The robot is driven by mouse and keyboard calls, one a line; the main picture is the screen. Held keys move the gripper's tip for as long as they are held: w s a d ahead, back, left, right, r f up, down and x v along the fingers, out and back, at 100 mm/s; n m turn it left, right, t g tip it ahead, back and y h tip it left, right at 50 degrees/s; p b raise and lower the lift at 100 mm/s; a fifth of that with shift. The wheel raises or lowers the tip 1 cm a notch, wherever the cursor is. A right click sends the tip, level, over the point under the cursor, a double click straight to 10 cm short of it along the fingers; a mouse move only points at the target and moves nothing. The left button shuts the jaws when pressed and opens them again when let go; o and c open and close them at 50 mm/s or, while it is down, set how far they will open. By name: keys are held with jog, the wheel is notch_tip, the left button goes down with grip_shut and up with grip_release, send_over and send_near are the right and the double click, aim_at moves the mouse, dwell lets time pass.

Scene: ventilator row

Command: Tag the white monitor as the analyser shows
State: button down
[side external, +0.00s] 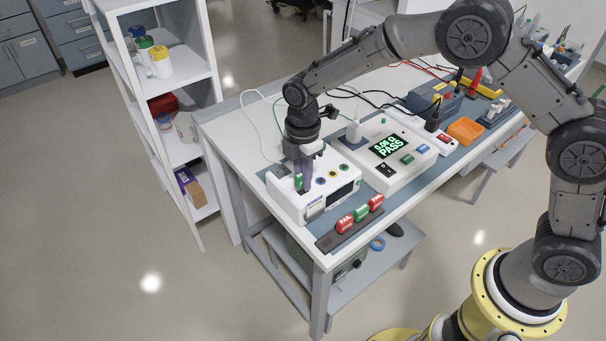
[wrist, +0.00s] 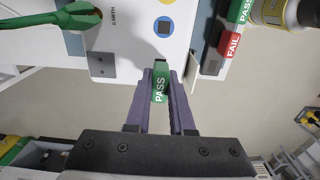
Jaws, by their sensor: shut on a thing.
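The white monitor (side external: 330,199) stands at the bench's near left corner, with coloured sockets on top and a dark screen on its front. Its top shows in the wrist view (wrist: 130,45), marked EARTH. The analyser (side external: 410,161) stands behind it, its lit screen (side external: 388,146) reading 0.06 Ω PASS in green. My gripper (wrist: 161,80) is shut on a green PASS tag (wrist: 159,88), holding it upright between its purple fingers at the monitor's edge. In the side view my gripper (side external: 304,184) is over the monitor's left part. Whether the tag touches the monitor is unclear.
A dark rack (side external: 331,241) in front of the monitor holds red and green tags, including a FAIL tag (side external: 345,225). A green clip (wrist: 75,17) sits near the EARTH mark. An orange tray (side external: 465,131) lies farther back. Cables cross the bench behind the monitor.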

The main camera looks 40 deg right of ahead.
jog(key=shift+f, duration=0.7)
dwell(0.5)
jog(key=c, duration=0.7)
grip_release()
